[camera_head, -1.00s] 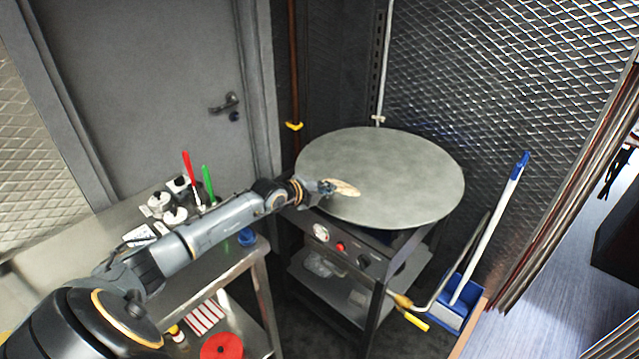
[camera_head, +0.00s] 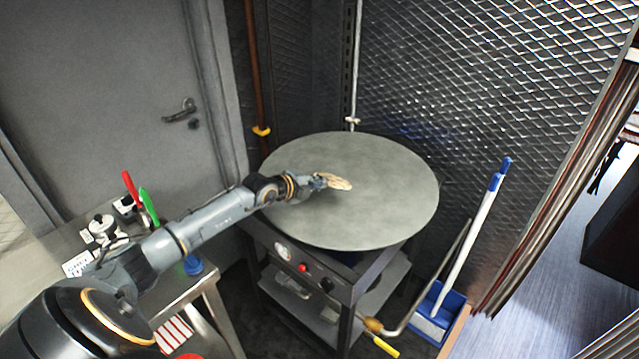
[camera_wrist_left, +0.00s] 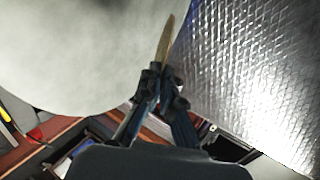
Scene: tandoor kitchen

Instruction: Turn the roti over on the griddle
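The roti (camera_head: 334,182) is a thin tan disc at the tip of my left gripper (camera_head: 317,181), over the left part of the round grey griddle (camera_head: 385,205). In the left wrist view the roti (camera_wrist_left: 165,40) shows nearly edge-on, pinched between the fingertips of the left gripper (camera_wrist_left: 161,80). The griddle (camera_wrist_left: 60,60) fills the upper left there. I cannot tell whether the roti touches the griddle. The right gripper is not in view.
The griddle sits on a black stand with knobs (camera_head: 303,268). A steel table (camera_head: 190,290) with small containers stands at the lower left. A blue dustpan (camera_head: 437,312) and a long-handled brush are at the right. A mesh wall stands behind.

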